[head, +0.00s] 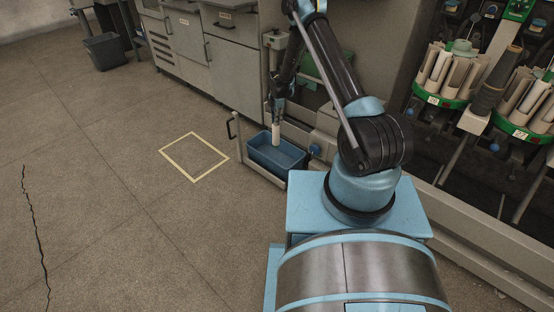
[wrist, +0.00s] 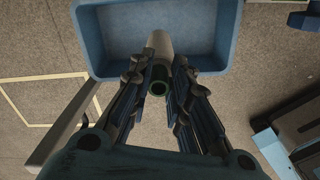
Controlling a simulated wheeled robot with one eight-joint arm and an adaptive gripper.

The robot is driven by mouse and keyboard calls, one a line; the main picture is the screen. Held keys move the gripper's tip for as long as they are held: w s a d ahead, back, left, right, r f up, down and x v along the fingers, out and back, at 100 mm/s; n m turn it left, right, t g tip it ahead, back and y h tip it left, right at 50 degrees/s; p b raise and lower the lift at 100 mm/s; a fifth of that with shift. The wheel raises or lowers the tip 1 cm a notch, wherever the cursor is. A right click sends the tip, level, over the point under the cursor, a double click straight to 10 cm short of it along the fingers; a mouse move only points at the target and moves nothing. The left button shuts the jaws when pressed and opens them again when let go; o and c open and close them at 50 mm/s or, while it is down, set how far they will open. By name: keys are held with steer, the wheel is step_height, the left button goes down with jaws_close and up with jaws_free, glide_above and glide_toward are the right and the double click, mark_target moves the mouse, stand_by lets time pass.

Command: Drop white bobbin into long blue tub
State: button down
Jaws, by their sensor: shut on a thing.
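The white bobbin (head: 276,136) hangs upright from my gripper (head: 279,100) in the head view. In the wrist view the bobbin (wrist: 159,48) shows between the two fingers of my gripper (wrist: 162,88), with its dark, green-rimmed open end towards the camera. My gripper is shut on it. The long blue tub (head: 290,154) lies below the bobbin in the head view. In the wrist view the blue tub (wrist: 97,30) is behind the bobbin, whose far end overlaps the tub's interior. The tub's inside looks empty where I see it. The exact height of the bobbin above it is unclear.
The tub sits on a low cart with a dark handle (head: 232,125). A yellow square (head: 194,157) is marked on the open floor to its left. Grey cabinets (head: 205,45) stand behind. The winder with green-rimmed bobbin holders (head: 441,98) is at right.

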steer(key=shift+w+d+f, duration=0.1)
steer(key=shift+d+f, duration=0.1)
steer(key=shift+f, duration=1)
steer(key=shift+w+d+f, duration=0.1)
steer(key=shift+d+f, duration=0.1)
steer(key=shift+f, duration=1)
steer(key=c, duration=1.4)
jaws_free()
step_height(320, 180, up, 12)
steer(key=shift+f, duration=0.1)
